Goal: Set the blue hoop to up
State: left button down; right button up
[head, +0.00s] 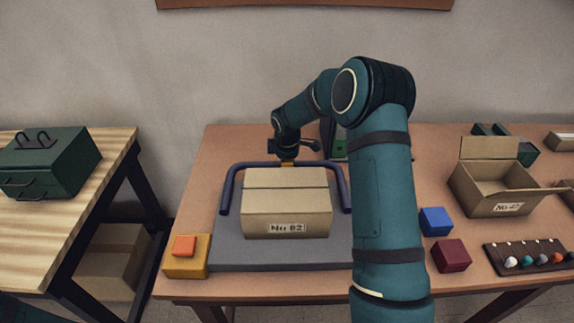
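The blue hoop (228,190) is a dark blue bar that shows behind and at both sides of a closed cardboard box (286,207) labelled No 62. Its cross bar runs just behind the box's back top edge, and its two legs come down beside the box to the grey board (300,256). I cannot tell its exact tilt. My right gripper (288,160) is at the middle of the cross bar, pointing down. Its fingertips are too small and hidden to show whether they hold the bar. My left gripper is out of view.
My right arm passes over the board's right side. An orange block (184,246) on a yellow block (186,267) stands at left. A blue cube (435,222), a maroon cube (451,256), an open box (497,204) and a knob rack (527,258) are at right.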

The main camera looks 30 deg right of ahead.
grip_shut()
jog(key=shift+r, duration=0.15)
dwell(0.4)
jog(key=shift+r, duration=0.2)
